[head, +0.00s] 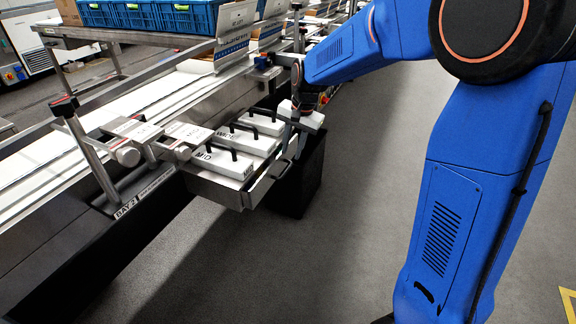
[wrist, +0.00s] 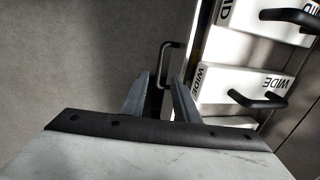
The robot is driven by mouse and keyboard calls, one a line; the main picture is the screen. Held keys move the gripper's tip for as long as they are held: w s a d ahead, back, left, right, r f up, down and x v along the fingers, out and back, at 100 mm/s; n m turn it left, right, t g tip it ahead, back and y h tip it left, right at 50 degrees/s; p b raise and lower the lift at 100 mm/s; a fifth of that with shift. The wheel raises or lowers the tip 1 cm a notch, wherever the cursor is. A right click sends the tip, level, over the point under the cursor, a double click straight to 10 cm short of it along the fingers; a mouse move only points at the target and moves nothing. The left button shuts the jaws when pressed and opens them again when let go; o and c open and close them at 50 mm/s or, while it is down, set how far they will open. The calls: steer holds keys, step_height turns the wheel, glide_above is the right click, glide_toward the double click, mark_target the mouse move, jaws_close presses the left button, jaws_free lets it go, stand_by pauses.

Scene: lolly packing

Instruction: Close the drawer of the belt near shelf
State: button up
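The drawer (head: 225,190) under the near side of the belt is pulled out and holds white blocks with black handles, marked WIDE and MID. Its front carries a black bar handle (head: 284,170), also visible in the wrist view (wrist: 164,62). My gripper (head: 291,148) points down over the drawer's front, just above the handle. In the wrist view my gripper (wrist: 161,76) has its two grey fingers apart, with part of the handle showing between their tips. I cannot tell whether the fingers touch it. The handle's lower end is hidden behind the fingers.
The belt (head: 60,135) runs diagonally behind the drawer, with metal rails and clamp posts (head: 85,150). Blue crates (head: 180,16) stand on a shelf above it. A dark box-like support (head: 303,185) stands beside the drawer. Grey floor (head: 300,270) in front is clear.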

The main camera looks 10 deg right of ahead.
mark_target(287, 170)
steer(key=f, duration=0.5)
steer(key=w+a+f, duration=0.1)
steer(key=f, duration=0.1)
steer(key=shift+a+f, duration=0.1)
steer(key=shift+f, duration=0.15)
steer(key=shift+c, duration=0.7)
jaws_close()
